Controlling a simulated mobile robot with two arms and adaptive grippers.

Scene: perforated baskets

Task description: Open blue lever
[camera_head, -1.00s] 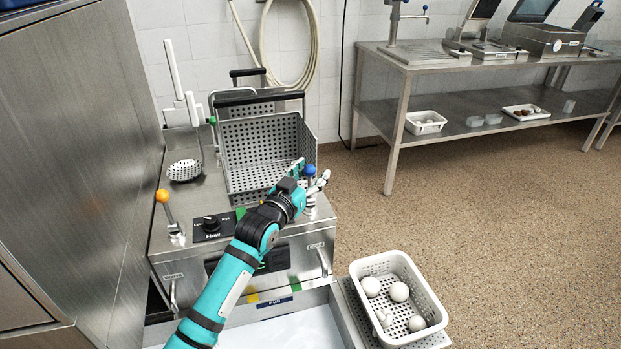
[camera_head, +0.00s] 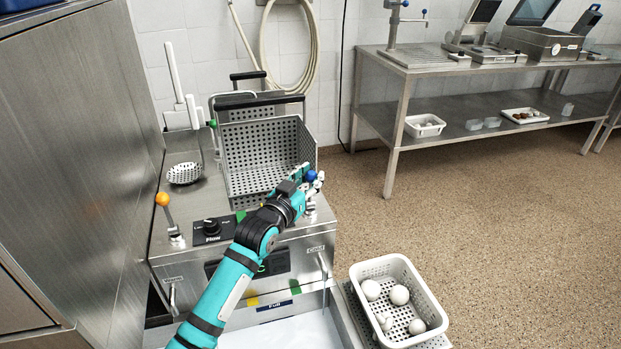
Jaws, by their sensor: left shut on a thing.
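The blue lever (camera_head: 311,176) is a round blue knob on a short metal stem, at the right front of the steel unit (camera_head: 190,258). My left gripper (camera_head: 312,182) is shut on the blue lever. Its fingers hide most of the stem. Below the lever, a spout marked "Cold" (camera_head: 321,262) hangs on the unit's front, with a thin streak below it that looks like running water. My right gripper is out of view.
An orange lever (camera_head: 162,199) and a black dial (camera_head: 211,227) are on the unit's left front. A perforated metal basket (camera_head: 262,135) stands behind my gripper. A white basket (camera_head: 436,305) with several pale round items is at the right.

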